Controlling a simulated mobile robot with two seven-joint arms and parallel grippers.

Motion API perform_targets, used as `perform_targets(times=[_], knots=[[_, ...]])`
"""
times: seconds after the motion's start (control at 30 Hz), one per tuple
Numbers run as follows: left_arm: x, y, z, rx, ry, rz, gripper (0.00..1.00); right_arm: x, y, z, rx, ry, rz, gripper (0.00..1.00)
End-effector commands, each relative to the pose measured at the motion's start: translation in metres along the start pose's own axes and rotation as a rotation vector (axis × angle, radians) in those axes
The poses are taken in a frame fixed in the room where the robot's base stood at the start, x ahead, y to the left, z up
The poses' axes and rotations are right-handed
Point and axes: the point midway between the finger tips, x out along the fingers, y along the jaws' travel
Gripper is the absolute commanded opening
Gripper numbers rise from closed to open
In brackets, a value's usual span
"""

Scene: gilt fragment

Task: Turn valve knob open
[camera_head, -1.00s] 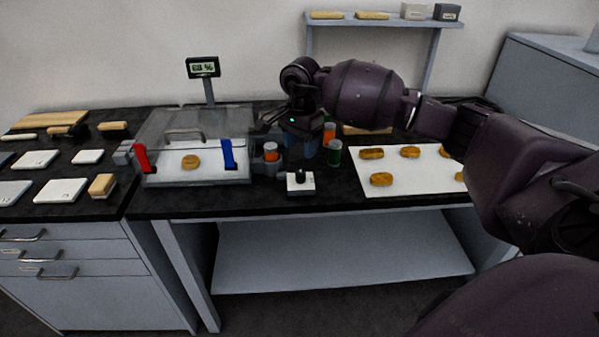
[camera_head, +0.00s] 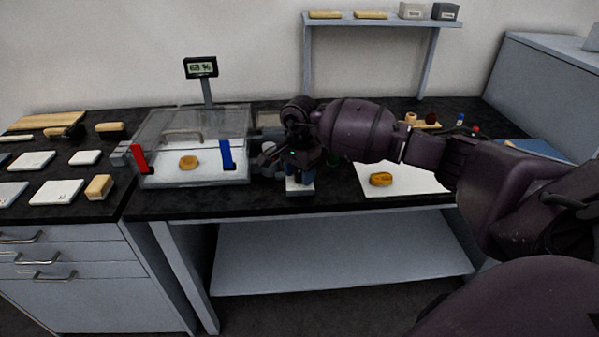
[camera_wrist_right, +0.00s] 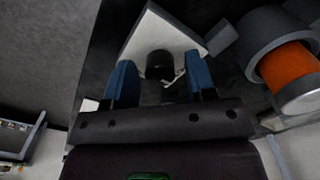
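The valve is a white block (camera_head: 300,190) near the table's front edge, mostly hidden behind my right gripper in the head view. The right wrist view shows its white top (camera_wrist_right: 165,30) and the black knob (camera_wrist_right: 160,64) on it. My right gripper (camera_wrist_right: 160,82) is open, pointing at the valve. One blue finger is to the left of the knob and one to the right, with visible gaps to it. In the head view, my right gripper (camera_head: 301,168) is over the block. Whether the fingers reach down to knob height is unclear. My left gripper is out of view.
A clear chamber (camera_head: 195,120) with red and blue handles stands left of the valve. A grey holder with an orange jar (camera_wrist_right: 287,68) is close beside the right gripper. A white board (camera_head: 415,184) with a golden piece (camera_head: 381,179) lies to the right.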

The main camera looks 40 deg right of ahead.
Motion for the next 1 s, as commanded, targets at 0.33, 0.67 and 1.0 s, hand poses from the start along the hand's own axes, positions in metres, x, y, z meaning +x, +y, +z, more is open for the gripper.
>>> perform_targets(times=[0.33,0.67,1.0], knots=[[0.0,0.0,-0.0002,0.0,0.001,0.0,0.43,-0.0002,0.0,0.0,0.001,0.0,0.0,0.06],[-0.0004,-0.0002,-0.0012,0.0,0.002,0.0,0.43,-0.0007,-0.0002,-0.0001,0.073,0.0,0.0,0.06],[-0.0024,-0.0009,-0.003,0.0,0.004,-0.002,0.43,-0.0015,0.0001,-0.0005,0.336,0.002,0.001,0.06]])
